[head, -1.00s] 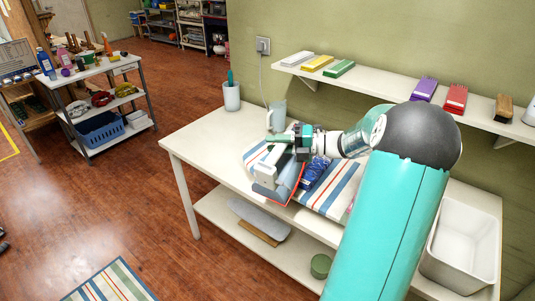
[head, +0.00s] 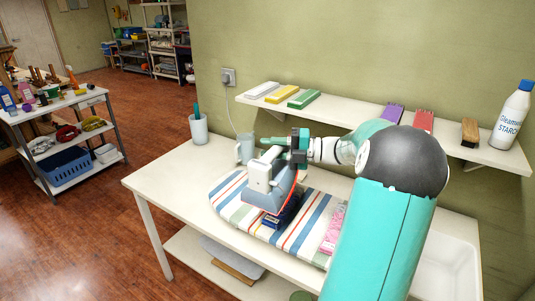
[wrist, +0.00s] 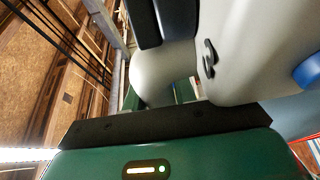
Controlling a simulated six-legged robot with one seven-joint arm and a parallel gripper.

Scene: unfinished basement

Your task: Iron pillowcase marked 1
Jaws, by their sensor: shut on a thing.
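My gripper (head: 277,157) is shut on the handle of a white and grey-blue iron (head: 260,174) with a red lower edge. The iron is tilted over the left half of a striped ironing pad (head: 233,206) on the table. A dark blue folded cloth (head: 287,211) lies on the pad, partly hidden by the iron; I cannot tell whether they touch. A pink folded cloth (head: 333,229) lies farther right, partly behind my arm. No number 1 is readable on either cloth. In the wrist view, the iron's pale body (wrist: 245,45) fills the upper right, close up.
A mug-like grey vessel (head: 245,148) and a white cup (head: 198,129) stand at the table's back left. The table's left end (head: 160,180) is clear.

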